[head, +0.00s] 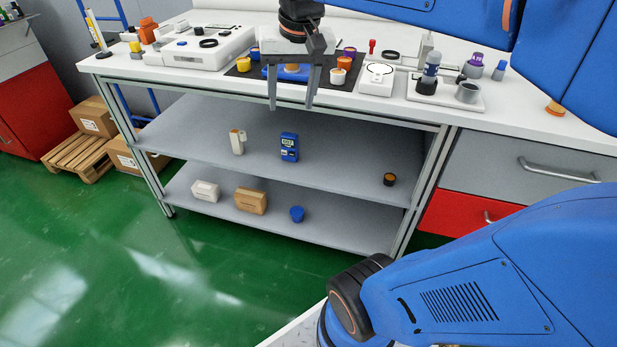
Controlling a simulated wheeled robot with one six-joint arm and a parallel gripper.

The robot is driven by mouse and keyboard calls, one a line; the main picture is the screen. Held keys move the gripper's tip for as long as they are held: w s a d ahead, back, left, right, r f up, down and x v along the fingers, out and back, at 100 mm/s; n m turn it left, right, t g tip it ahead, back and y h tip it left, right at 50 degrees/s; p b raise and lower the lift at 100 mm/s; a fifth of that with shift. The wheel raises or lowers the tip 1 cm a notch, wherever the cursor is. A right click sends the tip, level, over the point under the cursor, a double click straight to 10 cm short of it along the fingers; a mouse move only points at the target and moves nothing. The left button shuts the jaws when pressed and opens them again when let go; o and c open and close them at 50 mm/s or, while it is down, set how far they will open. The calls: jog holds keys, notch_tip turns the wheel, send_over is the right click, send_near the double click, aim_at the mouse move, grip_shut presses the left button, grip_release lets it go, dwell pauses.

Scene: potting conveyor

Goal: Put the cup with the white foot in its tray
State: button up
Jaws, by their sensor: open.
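My gripper (291,103) is open, pointing down in front of the bench's front edge, with nothing between its fingers. Behind it on the bench lies a black mat (325,85) with several small cups. An orange cup (343,63) stands at the mat's right side, with a whitish piece (337,76) just below it; this may be the cup with the white foot, but it is too small to be sure. A yellow cup (243,64) stands at the left. A blue piece with an orange top (290,70) is partly hidden behind my fingers. I cannot tell which thing is the cup's tray.
A white device (200,48) stands left of the mat. Shelves (290,135) below hold small boxes and a blue meter (289,147).

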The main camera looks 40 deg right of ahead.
jog(key=s+a+f+n+t, duration=0.1)
jog(key=s+a+f+n, duration=0.1)
jog(key=s+f, duration=0.3)
jog(key=s+a+f+n, duration=0.1)
jog(key=s+f+n, duration=0.2)
jog(key=s+f, duration=0.3)
notch_tip(320, 180, down, 2)
jog(key=shift+s+a+f+t, duration=0.25)
jog(key=shift+a+t, duration=0.1)
jog(key=shift+t, duration=0.05)
